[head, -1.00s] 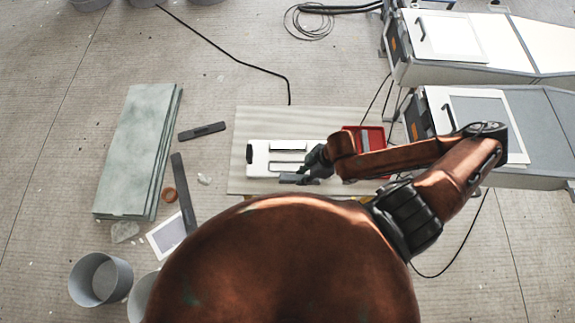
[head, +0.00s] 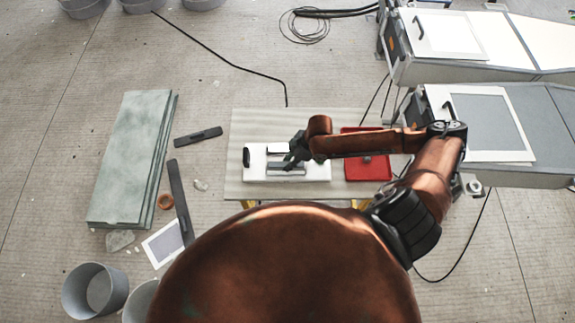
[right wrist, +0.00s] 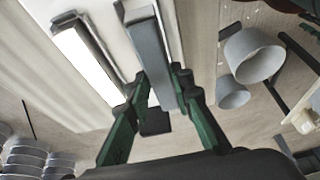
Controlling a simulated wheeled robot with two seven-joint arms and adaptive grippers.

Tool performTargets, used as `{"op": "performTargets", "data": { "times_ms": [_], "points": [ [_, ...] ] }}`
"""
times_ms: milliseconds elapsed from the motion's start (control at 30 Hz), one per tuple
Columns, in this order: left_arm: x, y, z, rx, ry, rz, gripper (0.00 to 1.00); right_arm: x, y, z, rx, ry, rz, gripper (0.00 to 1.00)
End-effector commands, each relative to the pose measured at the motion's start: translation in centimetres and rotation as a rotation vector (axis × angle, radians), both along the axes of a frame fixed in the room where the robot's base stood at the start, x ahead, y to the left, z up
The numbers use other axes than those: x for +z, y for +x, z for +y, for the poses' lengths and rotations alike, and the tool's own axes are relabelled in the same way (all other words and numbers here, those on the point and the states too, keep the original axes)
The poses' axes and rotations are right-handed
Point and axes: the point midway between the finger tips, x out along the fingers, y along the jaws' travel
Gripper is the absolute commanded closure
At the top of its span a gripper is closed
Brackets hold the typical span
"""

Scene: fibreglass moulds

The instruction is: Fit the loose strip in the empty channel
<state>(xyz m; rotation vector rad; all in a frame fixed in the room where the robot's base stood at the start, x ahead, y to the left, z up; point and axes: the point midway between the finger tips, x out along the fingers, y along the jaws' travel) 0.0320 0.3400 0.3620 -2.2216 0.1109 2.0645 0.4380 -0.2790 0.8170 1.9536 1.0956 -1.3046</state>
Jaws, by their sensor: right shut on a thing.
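The white mould (head: 318,173) lies on the table. A bright white rectangle with a dark edge (head: 279,147) shows in its upper part, and in the right wrist view (right wrist: 85,62). My right gripper (head: 293,160) is over the middle of the mould. Its green fingers (right wrist: 155,92) are shut on a grey strip (right wrist: 147,50), which runs lengthwise away from the wrist camera. In the head view the strip (head: 286,168) lies over the lower channel area, partly hidden by the gripper. I cannot tell whether it is seated or just above. My left gripper is not in view.
A red tray (head: 368,170) is on the pale table (head: 238,190), right of the mould. A black handle-like piece (head: 247,157) is at the mould's left end. Green-grey boards (head: 130,155), dark bars (head: 198,137) and buckets (head: 95,290) are on the floor at left.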

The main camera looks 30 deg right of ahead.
Motion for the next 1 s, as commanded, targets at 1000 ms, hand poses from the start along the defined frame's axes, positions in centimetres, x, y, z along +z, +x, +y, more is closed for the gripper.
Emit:
{"op": "performTargets", "data": {
  "times_ms": [1000],
  "points": [
    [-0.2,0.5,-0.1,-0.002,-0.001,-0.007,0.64,-3.9,0.6,-0.1,0.0,-0.001,0.0,0.61]
  ]
}}
